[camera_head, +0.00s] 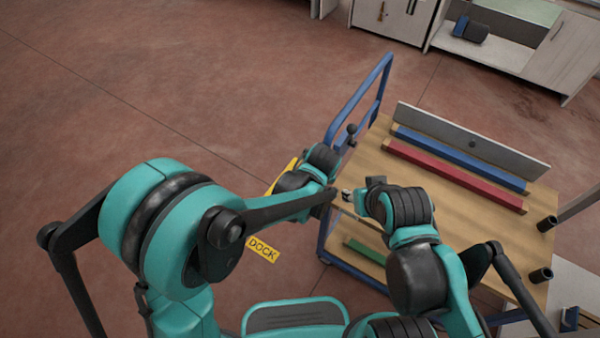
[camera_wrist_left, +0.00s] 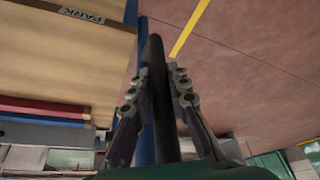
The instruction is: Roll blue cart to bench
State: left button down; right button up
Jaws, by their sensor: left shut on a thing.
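The blue cart (camera_head: 371,91) has a blue tubular frame and a wooden deck, and its upright handle frame stands at its far left end. A black knob on a short stem (camera_head: 352,129) shows beside this frame. My left gripper (camera_head: 339,150) is at this end of the cart, its fingers mostly hidden in the head view. In the left wrist view, its fingers (camera_wrist_left: 160,82) are shut on a dark bar (camera_wrist_left: 154,60) next to a blue tube. My right gripper (camera_head: 346,196) is over the deck's near left edge; its fingers are too small to read.
The deck carries a red bar (camera_head: 455,176), a blue bar (camera_head: 460,158) and a grey panel (camera_head: 470,139). A green bar (camera_head: 366,251) lies on the lower shelf. A yellow DOCK label (camera_head: 262,249) is on the floor. Cabinets (camera_head: 395,15) stand behind; the floor at left is clear.

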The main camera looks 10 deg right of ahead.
pick_arm(q)
jog(key=shift+s+d, duration=0.55)
jog(key=shift+d, duration=0.15)
jog(key=c, duration=1.4)
grip_release()
jog(key=shift+s+d, duration=0.1)
jog(key=shift+d, duration=0.05)
jog(key=shift+c, duration=0.2)
jog(key=shift+r, duration=0.15)
jog(key=v, duration=1.1)
jog(key=shift+r, duration=0.4)
jog(key=shift+s, duration=0.1)
jog(key=s+a+r+t, duration=0.1)
jog(key=s+a, duration=0.2)
jog(key=a, duration=1.1)
jog(key=s+a+r+t, duration=0.1)
jog(key=s+a, duration=0.3)
jog(key=a, duration=1)
jog(key=shift+s+a+r+n+t, duration=0.15)
jog(key=shift+a+r+n+t, duration=0.15)
jog(key=shift+a+r+n, duration=0.1)
